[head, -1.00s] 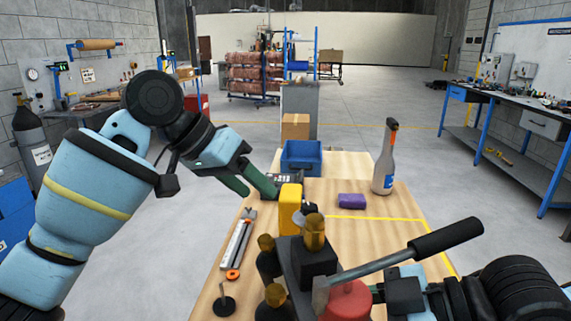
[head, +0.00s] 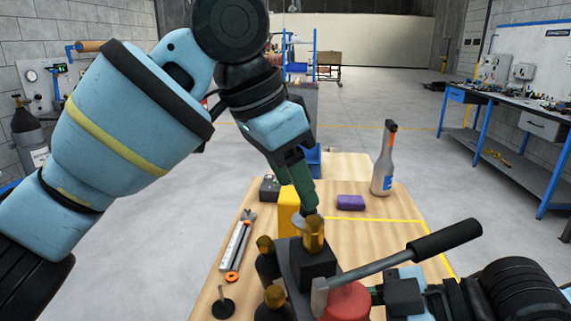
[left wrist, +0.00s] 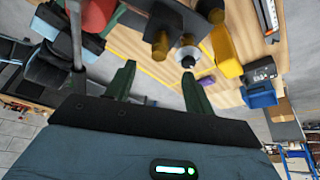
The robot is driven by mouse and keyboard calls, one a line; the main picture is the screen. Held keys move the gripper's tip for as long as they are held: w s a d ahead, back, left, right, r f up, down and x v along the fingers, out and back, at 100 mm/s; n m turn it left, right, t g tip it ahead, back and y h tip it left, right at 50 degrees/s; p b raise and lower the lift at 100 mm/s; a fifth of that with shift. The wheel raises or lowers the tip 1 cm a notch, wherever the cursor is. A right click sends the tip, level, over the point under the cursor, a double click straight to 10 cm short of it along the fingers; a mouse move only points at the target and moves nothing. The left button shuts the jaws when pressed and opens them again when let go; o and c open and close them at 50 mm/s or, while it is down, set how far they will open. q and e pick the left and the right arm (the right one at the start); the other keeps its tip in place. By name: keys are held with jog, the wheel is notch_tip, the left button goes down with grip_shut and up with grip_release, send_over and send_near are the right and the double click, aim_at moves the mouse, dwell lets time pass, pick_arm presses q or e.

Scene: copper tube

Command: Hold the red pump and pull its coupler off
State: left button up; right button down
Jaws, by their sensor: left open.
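The red pump (head: 347,302) stands at the table's near edge, with a grey lever and black handle (head: 445,238) rising to the right. It also shows in the left wrist view (left wrist: 98,14). Beside it is a dark block with a brass fitting (head: 313,236). A pale round piece with a dark tip (left wrist: 187,54) lies past the fitting; I cannot tell if it is the coupler. My left gripper (head: 306,198) is open and empty, pointing down above and behind the fitting; its fingers (left wrist: 160,82) are apart.
A yellow object (head: 287,212) stands just behind the fitting. A blue bin (head: 314,162) is partly hidden behind my left gripper. The table's right middle is clear.

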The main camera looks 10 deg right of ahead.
aim_at(312, 220)
pick_arm(q)
jog(key=x, duration=0.9)
jog(key=shift+w+d+f, duration=0.1)
jog(key=shift+f, duration=0.05)
grip_shut()
jog(key=shift+r, duration=0.4)
dwell(0.3)
jog(key=shift+r, duration=0.7)
